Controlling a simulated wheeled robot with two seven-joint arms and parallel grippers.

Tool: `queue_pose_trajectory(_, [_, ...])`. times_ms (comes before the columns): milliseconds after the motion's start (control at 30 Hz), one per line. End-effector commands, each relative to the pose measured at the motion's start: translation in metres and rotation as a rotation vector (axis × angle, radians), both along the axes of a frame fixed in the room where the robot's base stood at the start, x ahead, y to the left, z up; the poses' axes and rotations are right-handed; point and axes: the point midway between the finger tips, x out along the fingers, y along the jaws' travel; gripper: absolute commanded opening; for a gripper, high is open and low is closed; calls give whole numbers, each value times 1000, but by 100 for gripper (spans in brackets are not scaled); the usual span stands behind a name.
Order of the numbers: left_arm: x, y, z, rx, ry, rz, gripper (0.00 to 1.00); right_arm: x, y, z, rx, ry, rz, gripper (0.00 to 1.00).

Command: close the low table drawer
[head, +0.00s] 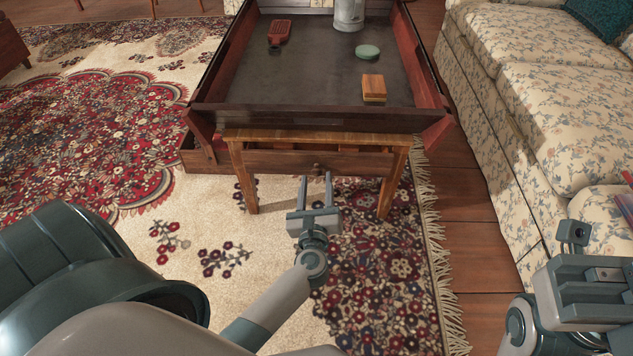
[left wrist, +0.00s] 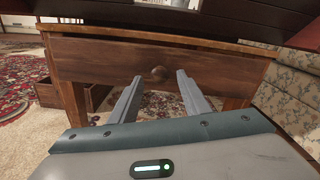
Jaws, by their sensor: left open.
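The drawer front (left wrist: 100,62) and knob (left wrist: 158,73) also show in the left wrist view. How far the drawer stands out is hard to tell. My left gripper (head: 316,176) is open and empty, pointing at the drawer front. In the left wrist view, its fingertips (left wrist: 159,78) stand either side of the knob, apparently short of it. My right gripper (head: 590,280) is at the right edge; its jaws are unclear.
The dark tray-topped table (head: 300,120) holds a grey canister (head: 348,14), a red item (head: 279,32), a green disc (head: 367,51) and a wooden block (head: 374,87). A box-like wooden part (left wrist: 97,94) juts out left. A floral sofa (head: 530,90) stands right. Patterned rug (head: 200,220) lies in front.

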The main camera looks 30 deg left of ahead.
Motion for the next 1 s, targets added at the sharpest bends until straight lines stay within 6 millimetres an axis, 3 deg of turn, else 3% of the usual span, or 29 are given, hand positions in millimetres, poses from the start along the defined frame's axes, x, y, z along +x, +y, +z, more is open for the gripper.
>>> queue_pose_trajectory(467, [10, 7, 0, 0, 0, 0, 43, -1, 3, 3, 5, -9, 10, 0])
queue_pose_trajectory(500, [10, 7, 0, 0, 0, 0, 41, -1, 3, 3, 3, -9, 10, 0])
queue_pose_trajectory(667, [10, 7, 0, 0, 0, 0, 2, -1, 2, 2, 2, -8, 8, 0])
queue_pose_trajectory(867, [14, 9, 0, 0, 0, 0, 0, -1, 2, 2, 1, -7, 5, 0])
queue_pose_trajectory(1000, [30, 18, 1, 2, -1, 1, 0, -1, 1, 2, 1, -8, 5, 0])
